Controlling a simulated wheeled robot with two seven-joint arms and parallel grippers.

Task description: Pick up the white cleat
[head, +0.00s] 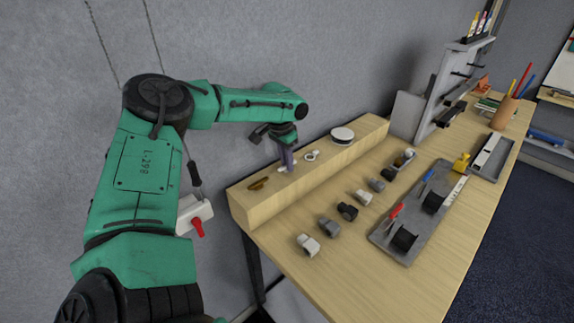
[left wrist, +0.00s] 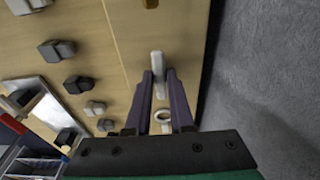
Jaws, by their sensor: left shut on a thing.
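The white cleat (left wrist: 157,61) is a small elongated white piece on the raised wooden ledge (head: 240,205). In the left wrist view it lies between the fingertips of my left gripper (left wrist: 158,78), which is shut on it. In the head view my left gripper (head: 287,157) points down at the ledge, and a bit of the white cleat (head: 283,169) shows at the fingertips. The fingers hide part of it. I cannot tell whether it still touches the ledge. My right gripper is not in view.
On the ledge a white ring (head: 312,155) lies just right of the gripper, a brass-brown piece (head: 258,184) to the left, and a round white tin (head: 343,135) farther right. Several grey and black clips stand on the table before a grey tray (head: 383,238). A grey wall stands close behind.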

